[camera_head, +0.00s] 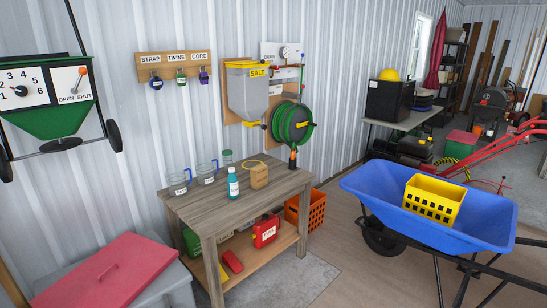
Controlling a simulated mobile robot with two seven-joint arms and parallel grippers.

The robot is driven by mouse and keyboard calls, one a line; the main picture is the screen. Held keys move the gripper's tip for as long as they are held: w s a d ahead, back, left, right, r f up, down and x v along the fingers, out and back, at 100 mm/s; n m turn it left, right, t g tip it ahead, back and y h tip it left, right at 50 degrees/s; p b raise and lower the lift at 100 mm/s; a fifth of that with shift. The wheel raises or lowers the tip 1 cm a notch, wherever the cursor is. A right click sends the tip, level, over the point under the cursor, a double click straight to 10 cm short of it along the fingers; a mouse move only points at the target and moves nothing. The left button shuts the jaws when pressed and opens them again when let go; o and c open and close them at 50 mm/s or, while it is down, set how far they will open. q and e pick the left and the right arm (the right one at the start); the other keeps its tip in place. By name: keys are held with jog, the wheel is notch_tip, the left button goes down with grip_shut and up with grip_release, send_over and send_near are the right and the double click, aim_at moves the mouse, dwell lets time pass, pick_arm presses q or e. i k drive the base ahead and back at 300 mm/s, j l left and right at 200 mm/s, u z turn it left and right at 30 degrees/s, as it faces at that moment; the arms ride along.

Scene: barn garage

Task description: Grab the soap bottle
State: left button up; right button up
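The soap bottle is most likely the small teal bottle (233,186) with a white label and light cap. It stands upright near the front edge of the wooden workbench (215,212), beside a small brown box. Its label is too small to read. Neither of my grippers shows in the head view.
On the bench, clear jugs (178,184) stand left of the bottle and a brown box (259,175) stands right. A salt dispenser (246,92) and green hose reel (293,122) hang behind. A blue wheelbarrow (385,195) holding a yellow basket (433,199) stands right. Floor shows between.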

aim_at(232, 180)
jog(key=i+z, duration=0.35)
jog(key=i, duration=1.25)
jog(key=i+l+u, duration=0.1)
jog(key=i+u, duration=0.3)
jog(key=i+l+u, duration=0.15)
jog(key=u, duration=0.25)
jog(key=i+l+u, duration=0.35)
jog(key=l+u, duration=0.15)
jog(key=u, duration=0.3)
jog(key=i+l+u, duration=0.1)
jog(key=u, duration=0.35)
jog(key=l+u, duration=0.3)
jog(key=u, duration=0.15)
